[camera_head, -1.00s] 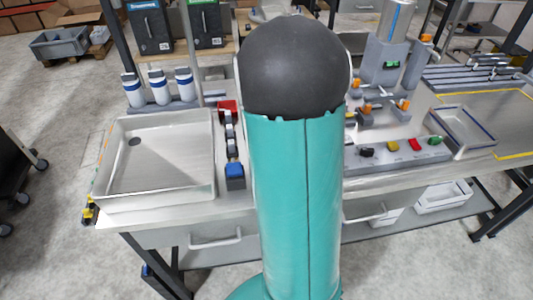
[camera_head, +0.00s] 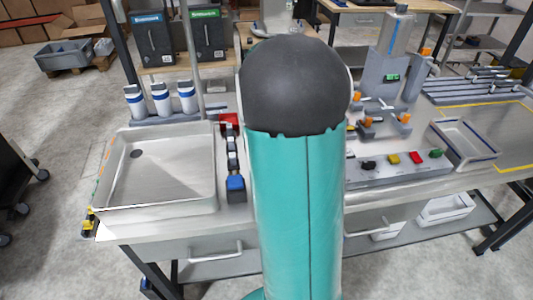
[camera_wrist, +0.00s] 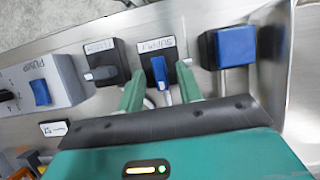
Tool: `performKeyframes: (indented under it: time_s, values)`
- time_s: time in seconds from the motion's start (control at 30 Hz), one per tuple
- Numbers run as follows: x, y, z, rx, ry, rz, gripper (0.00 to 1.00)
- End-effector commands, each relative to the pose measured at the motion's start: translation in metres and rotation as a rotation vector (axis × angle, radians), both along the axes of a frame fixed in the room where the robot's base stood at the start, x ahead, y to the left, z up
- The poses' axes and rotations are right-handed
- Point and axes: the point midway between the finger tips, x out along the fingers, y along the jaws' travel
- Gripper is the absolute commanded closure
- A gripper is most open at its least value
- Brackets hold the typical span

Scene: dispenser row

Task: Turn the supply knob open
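In the wrist view the supply knob (camera_wrist: 160,72) is a blue lever on a black square base, with a white "SUPPLY" label above it. Its handle points down in the picture, toward my gripper. My gripper (camera_wrist: 160,74) is open, with one teal finger to the left of the blue handle and one to the right. A gap shows between the handle and the left finger; I cannot tell whether the right finger touches it. In the head view my arm blocks the middle of the bench, and I cannot make out my gripper or the supply knob there.
Left of the supply knob is a similar black-based knob with a grey handle (camera_wrist: 102,72), then a grey pump box (camera_wrist: 45,85) with a blue switch. A blue block (camera_wrist: 235,46) stands close on the right. The head view shows a sink tray (camera_head: 165,170) and several bottles (camera_head: 160,98).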

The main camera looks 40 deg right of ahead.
Motion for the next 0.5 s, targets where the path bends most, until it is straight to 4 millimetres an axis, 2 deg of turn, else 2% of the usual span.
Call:
performKeyframes:
  time_s: [0.17,0.5]
  values:
    - [0.008,-0.005,0.021,-0.003,-0.004,0.0,0.65]
    - [0.032,-0.021,0.089,-0.004,-0.004,0.0,0.65]
